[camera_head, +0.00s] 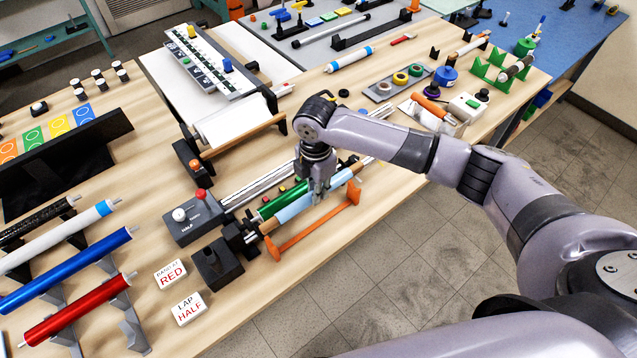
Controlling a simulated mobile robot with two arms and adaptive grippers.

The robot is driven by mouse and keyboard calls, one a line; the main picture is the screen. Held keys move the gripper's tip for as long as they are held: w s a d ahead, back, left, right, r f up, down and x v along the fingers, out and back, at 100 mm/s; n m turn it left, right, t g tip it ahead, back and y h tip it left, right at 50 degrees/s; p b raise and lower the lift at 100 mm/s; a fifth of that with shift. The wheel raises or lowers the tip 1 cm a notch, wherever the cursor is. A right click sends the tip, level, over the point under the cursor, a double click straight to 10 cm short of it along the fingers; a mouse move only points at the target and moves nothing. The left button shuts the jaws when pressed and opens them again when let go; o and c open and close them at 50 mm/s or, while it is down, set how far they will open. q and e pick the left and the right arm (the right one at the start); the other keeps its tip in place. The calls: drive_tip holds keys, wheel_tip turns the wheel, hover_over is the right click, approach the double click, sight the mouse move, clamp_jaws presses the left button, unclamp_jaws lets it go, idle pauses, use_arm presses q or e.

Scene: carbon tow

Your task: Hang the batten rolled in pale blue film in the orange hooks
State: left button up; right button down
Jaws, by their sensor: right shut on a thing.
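The batten in pale blue film (295,208) lies slantwise near the front edge of the bench, alongside a green roll (284,201). My right gripper (319,192) points down over the batten's right half and is shut on it. The orange hooks (308,226) stand just in front, a long orange bar with a raised piece at each end. The batten runs roughly parallel to this bar. I cannot tell whether its ends touch the hooks. My fingers hide part of the batten. My left gripper is not in view.
A grey machine with a red and a white knob (196,215) and a black block (217,264) stand left of the batten. White cards (171,273) read red and lap half. Blue and red rolls (78,310) rest on stands at left.

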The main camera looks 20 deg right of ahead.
drive_tip(key=shift+d, duration=0.1)
drive_tip(key=shift+r, duration=0.1)
drive_tip(key=shift+s+a+f, duration=0.1)
drive_tip(key=shift+a+f, duration=0.1)
drive_tip(key=shift+f, duration=0.3)
drive_tip(key=shift+f+b, duration=1.25)
drive_tip(key=shift+f, duration=1.6)
drive_tip(key=shift+f+b, duration=0.35)
drive_tip(key=shift+f, duration=0.35)
drive_tip(key=c, duration=1.4)
unclamp_jaws()
drive_tip(key=shift+c, duration=0.2)
wheel_tip(320, 180, up, 12)
